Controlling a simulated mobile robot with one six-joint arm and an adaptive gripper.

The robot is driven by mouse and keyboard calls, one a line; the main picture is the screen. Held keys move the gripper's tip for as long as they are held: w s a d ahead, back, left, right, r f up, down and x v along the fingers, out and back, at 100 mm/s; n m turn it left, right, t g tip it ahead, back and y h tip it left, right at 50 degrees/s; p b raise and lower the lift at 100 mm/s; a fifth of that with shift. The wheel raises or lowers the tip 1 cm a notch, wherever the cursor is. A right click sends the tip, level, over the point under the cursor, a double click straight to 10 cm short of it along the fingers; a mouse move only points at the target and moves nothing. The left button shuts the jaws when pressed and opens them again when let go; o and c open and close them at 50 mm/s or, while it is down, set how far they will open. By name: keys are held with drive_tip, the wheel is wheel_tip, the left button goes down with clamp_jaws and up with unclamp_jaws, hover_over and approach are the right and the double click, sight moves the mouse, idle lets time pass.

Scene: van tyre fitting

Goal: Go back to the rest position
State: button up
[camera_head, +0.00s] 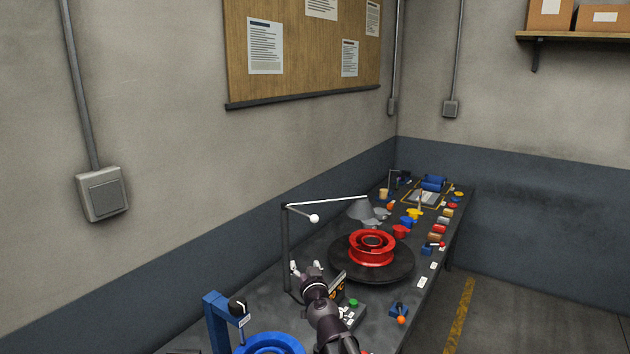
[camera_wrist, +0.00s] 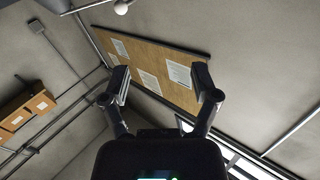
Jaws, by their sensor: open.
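My gripper (camera_wrist: 160,88) shows in the wrist view with its two fingers spread wide apart and nothing between them. The wrist view faces upward past the fingers to the corkboard and walls. In the head view my arm rises at the lower middle, over the near part of the dark workbench (camera_head: 258,310). My gripper's end (camera_head: 308,266) is just left of a red wheel rim (camera_head: 372,250), apart from it. The red rim lies on a round black turntable (camera_head: 345,272).
A lamp (camera_head: 286,245) with a thin metal arm stands close behind my gripper. A blue stand (camera_head: 215,320) and blue ring (camera_head: 270,343) are at the near left. An orange-knobbed lever (camera_head: 400,315) is at the right edge. Several small coloured parts line the bench's far right. Open floor (camera_head: 530,310) lies right.

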drive_tip(key=s+d+f+n+g+y, duration=0.2)
drive_tip(key=s+d+f+n+g, duration=0.25)
drive_tip(key=s+f+g, duration=0.75)
drive_tip(key=s+d+f+m+g+h, duration=0.2)
drive_tip(key=s+d+f+h, duration=0.1)
drive_tip(key=d, duration=0.4)
drive_tip(key=s+d+f+m+g+h+b, duration=0.1)
drive_tip(key=s+d+f+m+g+h, duration=0.2)
drive_tip(key=s+d+f, duration=0.2)
drive_tip(key=s+d, duration=0.2)
drive_tip(key=d, duration=0.1)
drive_tip(key=shift+d, duration=0.2)
drive_tip(key=shift+s+m, duration=0.1)
drive_tip(key=shift+m, duration=0.15)
idle(0.5)
drive_tip(key=c, duration=0.3)
